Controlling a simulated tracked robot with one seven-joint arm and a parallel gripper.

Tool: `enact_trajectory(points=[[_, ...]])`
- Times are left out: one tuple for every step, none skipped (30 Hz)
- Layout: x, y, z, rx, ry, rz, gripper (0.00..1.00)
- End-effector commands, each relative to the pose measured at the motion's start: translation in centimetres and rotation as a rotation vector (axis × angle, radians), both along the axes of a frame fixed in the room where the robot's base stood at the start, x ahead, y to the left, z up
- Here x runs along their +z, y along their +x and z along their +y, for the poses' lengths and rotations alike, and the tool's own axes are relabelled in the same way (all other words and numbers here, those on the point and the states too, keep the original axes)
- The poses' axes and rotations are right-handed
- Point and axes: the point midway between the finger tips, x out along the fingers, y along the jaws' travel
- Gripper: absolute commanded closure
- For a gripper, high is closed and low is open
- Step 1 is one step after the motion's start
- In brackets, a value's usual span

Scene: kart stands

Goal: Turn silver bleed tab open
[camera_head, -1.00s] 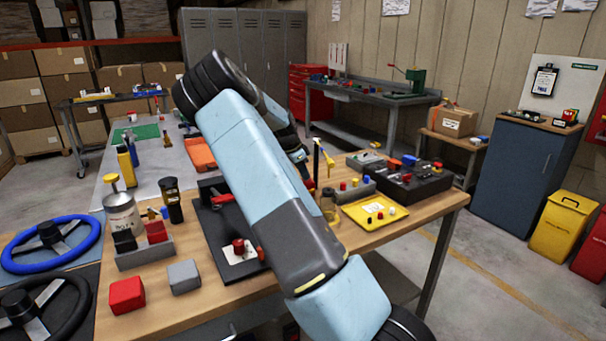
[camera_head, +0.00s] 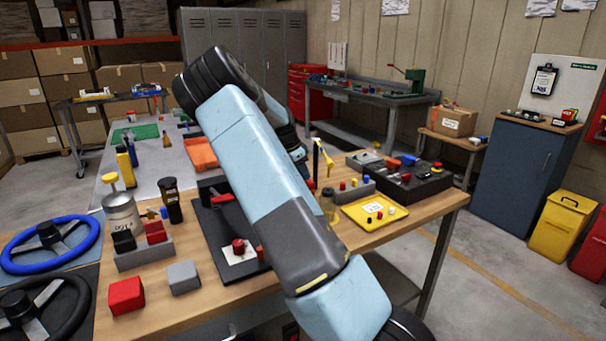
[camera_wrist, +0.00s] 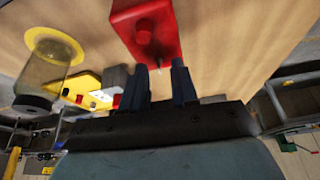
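In the wrist view a red block (camera_wrist: 146,32) with a round red knob (camera_wrist: 144,35) sits beyond my fingertips. A small silver piece (camera_wrist: 157,68) shows at its near end, close to my left finger; it is too small to tell its position or whether it is touched. My gripper (camera_wrist: 160,70) has its two dark fingers apart with a gap between them, so it is open. In the head view my arm crosses the middle of the workbench (camera_head: 225,288) and hides the gripper. I cannot pick out the silver tab there.
A yellow tray (camera_head: 352,222) with small parts and a black box (camera_head: 420,186) lie right of my arm. A black board (camera_head: 212,232), a grey bin (camera_head: 130,262), a red block (camera_head: 126,296) and a grey block (camera_head: 183,278) lie left.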

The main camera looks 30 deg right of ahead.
Motion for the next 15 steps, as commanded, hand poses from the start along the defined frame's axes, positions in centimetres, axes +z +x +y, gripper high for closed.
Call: enact_trajectory(points=[[0.6,0.1,0.3,0.002,0.000,-0.001,0.71],[1.0,0.1,0.5,0.003,0.000,-0.001,0.71],[1.6,0.1,0.7,0.002,0.000,-0.002,0.71],[2.1,0.1,0.9,0.002,0.000,-0.002,0.71],[2.6,0.2,1.1,0.001,0.001,-0.003,0.71],[3.4,0.2,1.4,0.002,0.001,-0.004,0.71],[4.0,0.2,1.6,0.003,0.000,-0.004,0.71],[4.5,0.2,1.9,0.002,0.000,-0.003,0.71],[5.3,0.3,2.2,0.002,0.000,-0.003,0.71],[5.8,0.3,2.4,0.002,0.000,-0.005,0.71],[6.3,0.3,2.6,0.002,0.001,-0.004,0.71],[7.1,0.3,2.9,0.001,0.000,-0.003,0.71],[7.6,0.3,3.1,0.002,-0.001,-0.004,0.71],[8.1,0.4,3.4,0.002,0.000,-0.002,0.71],[8.7,0.4,3.7,0.002,0.001,-0.003,0.71]])
